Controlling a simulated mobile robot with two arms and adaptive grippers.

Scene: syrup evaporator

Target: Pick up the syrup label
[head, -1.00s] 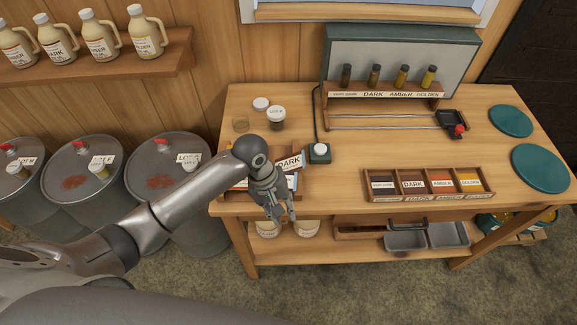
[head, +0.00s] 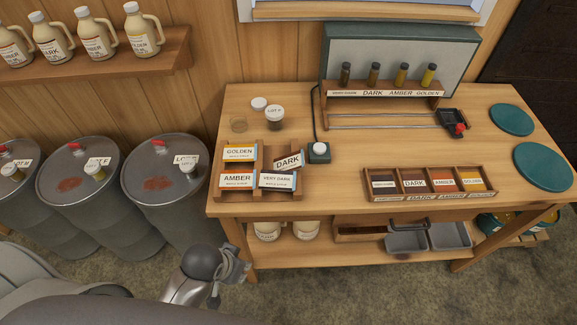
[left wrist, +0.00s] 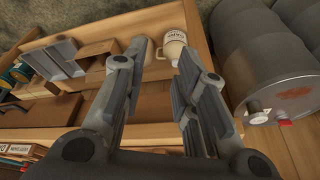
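Syrup labels sit in a wooden label rack (head: 228,190) at the bench's left end: a GOLDEN label (head: 240,152), an AMBER label (head: 237,181), a VERY DARK label (head: 276,181) and a DARK label (head: 288,161). The DARK label is tilted; the others look straighter. My left gripper (head: 228,277) is below and left of the rack in the head view, off the bench's front edge. The left wrist view shows its fingers (left wrist: 158,65) apart with nothing between them. No label is clear in that view. My right gripper is not in view.
A lidded jar (head: 274,118) and a black-corded white-button device (head: 319,150) stand near the rack. A compartment box (head: 430,195) of color cards is farther right. Grey drums (head: 165,180) stand left of the bench. Jugs (head: 267,232) sit on its lower shelf.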

